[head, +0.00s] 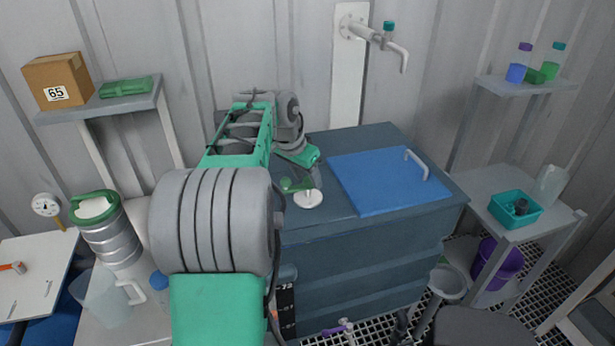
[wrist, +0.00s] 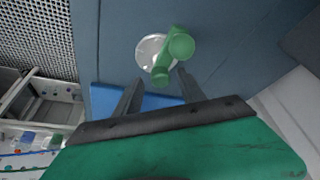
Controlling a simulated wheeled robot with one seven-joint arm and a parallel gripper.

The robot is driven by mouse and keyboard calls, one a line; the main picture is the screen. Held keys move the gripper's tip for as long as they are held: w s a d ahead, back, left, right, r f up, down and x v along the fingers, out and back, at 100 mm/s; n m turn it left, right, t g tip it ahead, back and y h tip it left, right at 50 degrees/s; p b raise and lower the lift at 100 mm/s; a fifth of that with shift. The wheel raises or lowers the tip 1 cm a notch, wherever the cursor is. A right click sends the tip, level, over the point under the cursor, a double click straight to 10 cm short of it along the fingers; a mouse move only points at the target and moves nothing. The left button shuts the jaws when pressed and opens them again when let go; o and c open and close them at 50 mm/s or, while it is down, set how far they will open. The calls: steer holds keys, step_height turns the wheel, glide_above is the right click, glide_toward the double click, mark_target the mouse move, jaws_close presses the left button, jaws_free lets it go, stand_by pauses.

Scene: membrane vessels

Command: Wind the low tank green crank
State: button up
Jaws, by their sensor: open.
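The green crank (wrist: 175,52) sits on a round white base on the top of the dark blue tank (head: 360,140). In the wrist view its round knob and short arm show just beyond my fingertips. My gripper (wrist: 160,88) is open, with one finger to each side below the crank, and nothing is between the fingers. In the head view the crank (head: 287,184) shows beside the white disc, close to my wrist. My gripper's fingers are hard to make out there. I cannot tell whether a finger touches the crank.
A blue lid (head: 385,178) with a pale handle covers the tank's right part. A white tap post (head: 350,70) with a spout rises behind the tank. A shelf at right holds a teal bin (head: 516,207). A steel canister (head: 110,240) stands at left.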

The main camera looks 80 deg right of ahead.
steer(key=v, duration=0.8)
steer(key=shift+s+d, duration=0.1)
steer(key=w+a+f+n+t, duration=0.2)
steer(key=w+a+n, duration=0.4)
steer(key=w+a, duration=0.55)
steer(key=w+a+f+n+t, duration=0.2)
steer(key=w+a+n, duration=0.4)
steer(key=w+a, duration=0.55)
steer(key=s+a+f+n+y, duration=0.1)
steer(key=a+n, duration=0.4)
steer(key=a, duration=0.8)
steer(key=s+a+f+n+t+y, duration=0.1)
steer(key=a+f+n+y, duration=0.2)
steer(key=a, duration=1.1)
step_height(320, 180, down, 4)
steer(key=n, duration=0.3)
steer(key=shift+a+r, duration=0.25)
